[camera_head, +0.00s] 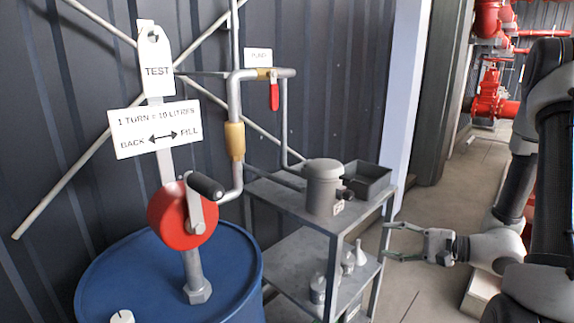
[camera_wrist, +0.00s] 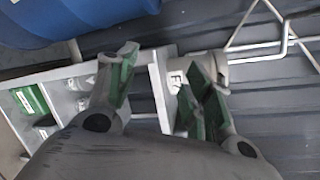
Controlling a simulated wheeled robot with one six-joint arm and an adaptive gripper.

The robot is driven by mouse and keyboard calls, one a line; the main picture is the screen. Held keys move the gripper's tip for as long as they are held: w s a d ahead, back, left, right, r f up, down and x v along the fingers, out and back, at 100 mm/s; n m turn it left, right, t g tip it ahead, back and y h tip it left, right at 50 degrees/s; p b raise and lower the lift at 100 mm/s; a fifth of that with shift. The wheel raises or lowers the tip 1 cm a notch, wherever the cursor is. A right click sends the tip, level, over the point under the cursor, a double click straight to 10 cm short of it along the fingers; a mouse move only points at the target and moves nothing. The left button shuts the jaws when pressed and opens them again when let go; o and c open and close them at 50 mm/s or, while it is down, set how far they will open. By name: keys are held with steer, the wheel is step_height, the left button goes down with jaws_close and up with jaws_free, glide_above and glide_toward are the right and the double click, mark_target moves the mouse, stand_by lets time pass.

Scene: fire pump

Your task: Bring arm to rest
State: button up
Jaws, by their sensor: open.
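My gripper (camera_head: 392,242) is open and empty, at the right of the head view. It points left toward the grey metal shelf cart (camera_head: 340,228), level with the space between its two shelves. From the head view I cannot tell the exact gap to the cart's front post. In the wrist view the two fingers with green pads (camera_wrist: 157,85) stand apart with nothing between them. The cart and its bottles appear tilted behind the fingers. My arm is bent at the right edge of the head view.
A blue drum (camera_head: 235,262) with a red crank pump (camera_head: 178,215) stands at left. A grey canister (camera_head: 323,186) and an open tray (camera_head: 368,178) sit on the cart's top. A red-handled valve (camera_head: 274,97) hangs on piping. Floor is clear between the cart and my arm.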

steer(key=s+d+r+n+g+h, duration=0.25)
steer(key=s+g, duration=0.25)
steer(key=s, duration=0.4)
steer(key=s+d+r+n+g+h, duration=0.1)
steer(key=s+d+n+g+h, duration=0.15)
steer(key=s+g+h, duration=0.4)
step_height(320, 180, up, 15)
steer(key=s+d+n+t+h, duration=0.2)
steer(key=d+n+t+h, duration=0.1)
steer(key=n+t, duration=0.4)
steer(key=shift+s+t+h, duration=0.35)
steer(key=shift+h, duration=0.55)
steer(key=shift+f, duration=0.1)
